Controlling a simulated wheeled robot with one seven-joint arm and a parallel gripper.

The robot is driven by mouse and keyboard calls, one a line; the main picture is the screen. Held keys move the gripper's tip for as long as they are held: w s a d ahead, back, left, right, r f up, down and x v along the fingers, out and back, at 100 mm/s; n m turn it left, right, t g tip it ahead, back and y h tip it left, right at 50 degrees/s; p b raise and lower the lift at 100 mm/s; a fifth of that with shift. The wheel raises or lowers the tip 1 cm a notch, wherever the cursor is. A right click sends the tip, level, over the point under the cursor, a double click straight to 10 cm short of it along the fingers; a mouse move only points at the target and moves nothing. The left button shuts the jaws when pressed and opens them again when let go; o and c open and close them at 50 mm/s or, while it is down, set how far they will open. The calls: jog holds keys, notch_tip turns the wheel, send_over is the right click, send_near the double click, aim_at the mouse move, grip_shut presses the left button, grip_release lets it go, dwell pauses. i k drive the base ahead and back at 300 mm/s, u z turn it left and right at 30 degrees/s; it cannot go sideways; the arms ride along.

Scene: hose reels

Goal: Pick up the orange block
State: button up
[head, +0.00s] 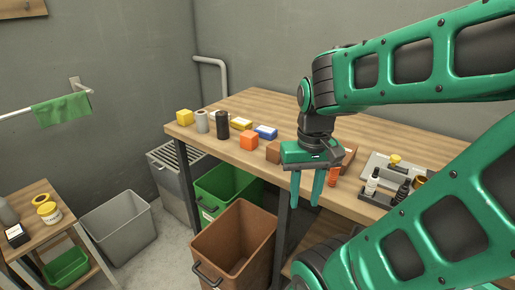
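The orange block (249,141) sits on the wooden workbench (335,202) near its front edge, in the middle of the head view. My gripper (305,200) is to the right of the block in the picture and apart from it. Its two green fingers point down with a gap between them, and I see nothing held. The fingers show in front of the bench's front edge. The block's visible faces are unobstructed.
Brown (262,220) and green (205,205) bins stand below the front edge.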

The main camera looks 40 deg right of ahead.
aim_at(249, 139)
jog(key=z, duration=1.3)
jog(key=k, duration=1.15)
jog(key=u, duration=1.1)
jog(key=i, duration=1.65)
jog(key=z, duration=0.05)
